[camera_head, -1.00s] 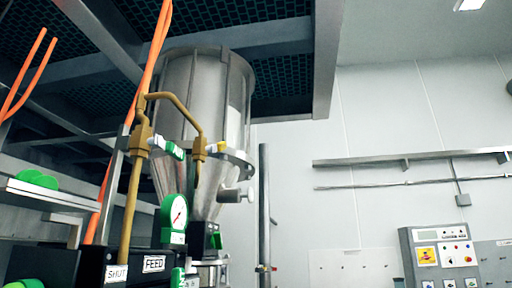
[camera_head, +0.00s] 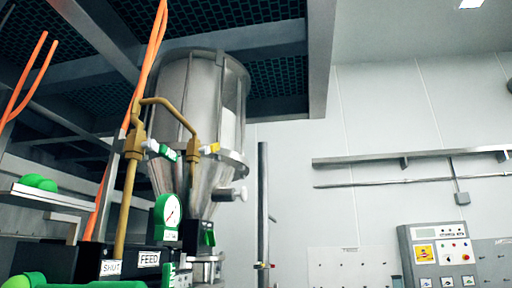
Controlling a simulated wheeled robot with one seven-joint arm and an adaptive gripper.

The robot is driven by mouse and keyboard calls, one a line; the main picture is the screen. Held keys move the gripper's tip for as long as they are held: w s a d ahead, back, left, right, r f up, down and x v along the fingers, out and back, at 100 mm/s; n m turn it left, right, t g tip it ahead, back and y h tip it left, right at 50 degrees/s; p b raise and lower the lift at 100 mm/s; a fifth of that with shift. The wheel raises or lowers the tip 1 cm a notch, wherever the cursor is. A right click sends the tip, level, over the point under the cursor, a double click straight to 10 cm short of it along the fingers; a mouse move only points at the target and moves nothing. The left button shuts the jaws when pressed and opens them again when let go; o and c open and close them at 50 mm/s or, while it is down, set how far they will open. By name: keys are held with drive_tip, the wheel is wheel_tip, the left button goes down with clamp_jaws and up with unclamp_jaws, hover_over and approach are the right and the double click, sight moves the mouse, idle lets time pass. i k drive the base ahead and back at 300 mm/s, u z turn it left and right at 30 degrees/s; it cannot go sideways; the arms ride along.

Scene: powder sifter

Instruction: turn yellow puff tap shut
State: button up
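The yellow puff tap (camera_head: 210,148) is a small yellow lever on a brass valve body (camera_head: 194,153), in front of the steel hopper (camera_head: 202,95). It points to the right, roughly level, with a pale tip. A similar tap with a green lever (camera_head: 163,151) sits to its left on the other brass valve. A bent brass pipe (camera_head: 165,101) joins the two valves. My gripper is not in view, so its state and distance from the tap are hidden.
Black boxes labelled SHUT and FEED (camera_head: 148,260) are at the bottom left. A grey post (camera_head: 263,210) rises right of the hopper. A control panel (camera_head: 438,255) is at the right. Orange hoses (camera_head: 151,65) hang at the left.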

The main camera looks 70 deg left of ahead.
sight(212, 148)
drive_tip(key=i, duration=0.85)
drive_tip(key=u, duration=1.7)
